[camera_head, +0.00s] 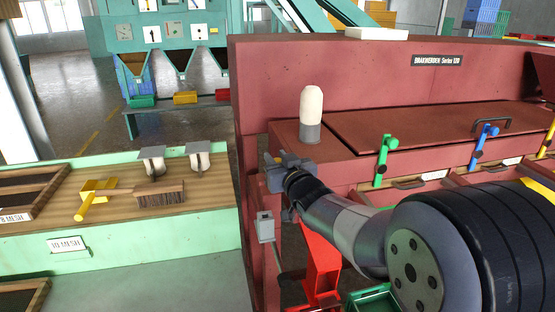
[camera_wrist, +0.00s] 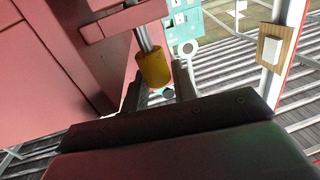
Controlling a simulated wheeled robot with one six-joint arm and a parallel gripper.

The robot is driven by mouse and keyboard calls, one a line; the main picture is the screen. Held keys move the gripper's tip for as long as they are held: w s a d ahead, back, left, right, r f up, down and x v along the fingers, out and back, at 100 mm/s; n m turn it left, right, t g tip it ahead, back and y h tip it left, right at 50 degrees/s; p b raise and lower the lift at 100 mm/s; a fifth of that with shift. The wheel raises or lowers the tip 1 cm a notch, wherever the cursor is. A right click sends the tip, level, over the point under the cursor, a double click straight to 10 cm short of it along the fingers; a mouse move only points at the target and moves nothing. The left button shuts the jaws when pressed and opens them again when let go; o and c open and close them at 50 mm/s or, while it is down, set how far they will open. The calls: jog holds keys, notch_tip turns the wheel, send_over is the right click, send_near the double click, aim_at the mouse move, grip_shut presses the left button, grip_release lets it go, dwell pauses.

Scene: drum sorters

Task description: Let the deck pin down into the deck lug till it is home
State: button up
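A yellow cylindrical grip (camera_wrist: 153,71) on a bare metal rod (camera_wrist: 145,38) shows in the wrist view; I take it to be the deck pin. The rod meets a red bracket (camera_wrist: 117,24) on the machine's side, which may be the deck lug. How deep the rod sits in it is not clear. My gripper (camera_wrist: 160,92) is right at the yellow grip, with a grey finger close on either side. Whether the fingers touch it cannot be told.
The red machine (camera_head: 330,65) fills the right, with green (camera_head: 384,158) and blue (camera_head: 485,142) clamps along its front. A white-topped cylinder (camera_head: 311,105) stands on its corner. A green bench (camera_head: 130,245) with a brush (camera_head: 160,196) is left.

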jog(key=o, duration=0.4)
jog(key=shift+a+r, duration=0.1)
jog(key=shift+o, duration=0.2)
jog(key=shift+s+d, duration=0.25)
jog(key=shift+s, duration=0.3)
jog(key=b+v, duration=0.1)
jog(key=v, duration=0.8)
jog(key=shift+s, duration=0.4)
jog(key=shift+w+a, duration=0.1)
